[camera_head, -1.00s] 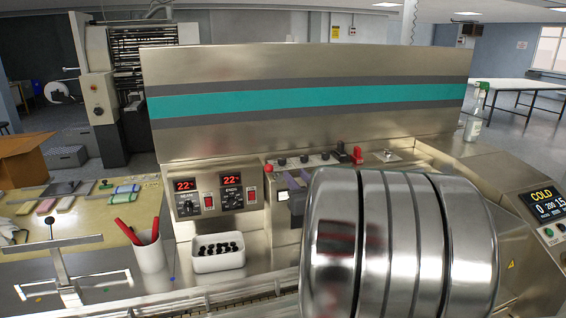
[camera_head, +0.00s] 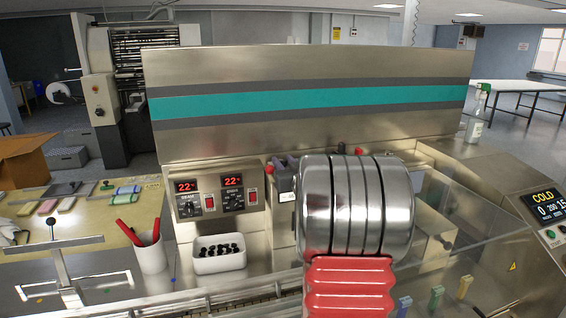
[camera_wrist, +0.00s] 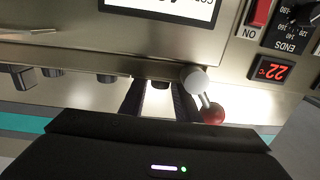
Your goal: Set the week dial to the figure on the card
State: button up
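My arm covers the middle of the machine in the head view and hides my gripper there. In the wrist view two dark fingers of my gripper (camera_wrist: 160,86) stand apart, with a bright gap and nothing held between them. Several dark knobs (camera_wrist: 52,72) show at the left of that view. I cannot tell which, if any, is the week dial. A white, dark-framed panel (camera_wrist: 165,8) is cut off at the top edge; its lettering is only partly visible. I cannot make out a card with a figure. A lever with a white ball and a red ball (camera_wrist: 212,115) is close beside the right finger.
Two red displays read 22 °C (camera_head: 187,186) (camera_head: 232,181), above the SEAM and ENDS dials. A COLD screen (camera_head: 548,207) is at the right. Coloured pegs (camera_head: 436,298) stand lower right.

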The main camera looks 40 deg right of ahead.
jog(key=shift+w+d, duration=0.25)
jog(key=shift+w, duration=0.25)
jog(key=shift+c, duration=0.5)
grip_shut()
jog(key=shift+m+g+h, duration=0.3)
jog(key=shift+m+h, duration=0.1)
jog(key=shift+h, duration=0.2)
jog(key=shift+m+g+h, duration=0.3)
jog(key=shift+h, duration=0.1)
jog(key=shift+o, duration=0.5)
grip_release()
